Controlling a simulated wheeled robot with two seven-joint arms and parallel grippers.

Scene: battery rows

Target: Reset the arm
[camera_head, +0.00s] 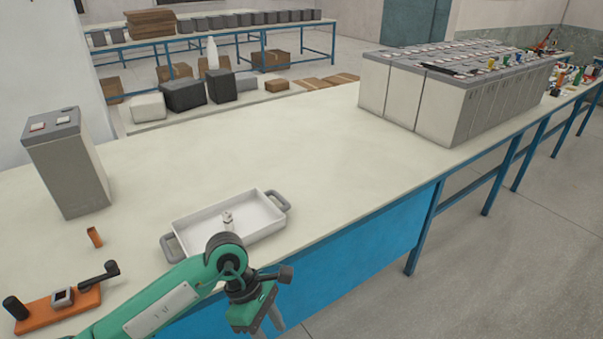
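My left arm, green with dark joints, comes in from the lower left. Its gripper (270,327) hangs over the table's front edge, just below and right of the white tray (190,226). Its grey fingers point down and look apart, with nothing seen between them; the tips are near the bottom edge of the picture. My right arm and gripper are not in view.
A small metallic piece (228,220) stands in the tray. A grey battery (68,165) stands at the left; an orange tool (60,308) lies front left. A battery row (450,100) fills the back right. The table's middle is clear.

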